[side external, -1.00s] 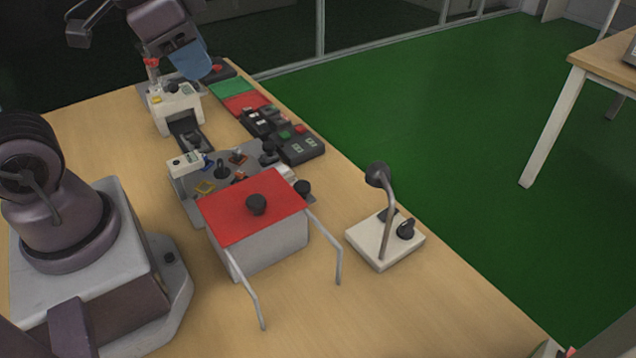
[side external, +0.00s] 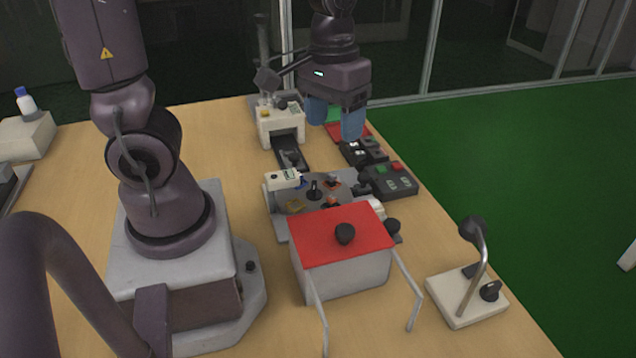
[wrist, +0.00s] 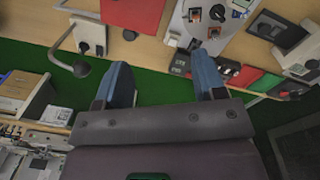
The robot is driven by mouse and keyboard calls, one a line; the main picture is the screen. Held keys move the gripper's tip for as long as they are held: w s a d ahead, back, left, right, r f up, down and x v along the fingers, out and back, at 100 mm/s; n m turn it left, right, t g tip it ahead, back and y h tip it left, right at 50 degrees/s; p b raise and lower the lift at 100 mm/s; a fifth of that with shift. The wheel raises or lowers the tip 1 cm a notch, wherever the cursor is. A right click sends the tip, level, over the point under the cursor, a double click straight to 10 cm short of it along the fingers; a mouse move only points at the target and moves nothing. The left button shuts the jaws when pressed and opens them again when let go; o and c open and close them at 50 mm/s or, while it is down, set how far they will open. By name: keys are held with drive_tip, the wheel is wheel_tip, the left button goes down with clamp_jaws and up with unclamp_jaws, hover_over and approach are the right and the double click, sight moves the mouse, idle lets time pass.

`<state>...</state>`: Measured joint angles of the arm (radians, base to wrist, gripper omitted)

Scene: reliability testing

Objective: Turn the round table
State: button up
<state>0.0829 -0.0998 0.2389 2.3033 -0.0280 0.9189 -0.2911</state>
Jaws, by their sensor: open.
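My gripper (side external: 335,121) is open and empty, with blue fingers pointing down. It hangs above the bench, beyond the disc and near the switch boxes. In the wrist view its fingers (wrist: 162,75) are wide apart with nothing between them.
The red-lidded box (side external: 323,227) with metal legs stands in front of the disc. A lamp-like stand (side external: 467,299) is at the right edge. A white device (side external: 280,125), black switch boxes (side external: 388,181) and a red pad (side external: 352,131) lie nearby.

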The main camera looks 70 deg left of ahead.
drive_tip(key=w+a+f+n+g+y, duration=0.1)
drive_tip(key=w+a+f+n+g, duration=0.3)
drive_tip(key=a+f+n, duration=0.6)
drive_tip(key=n+y, duration=0.1)
drive_tip(key=n, duration=1.6)
approach(315, 184)
drive_tip(key=shift+g, duration=0.4)
drive_tip(key=x, duration=0.9)
drive_tip(key=shift+w+f, duration=0.2)
drive_tip(key=shift+f, duration=0.15)
clamp_jaws()
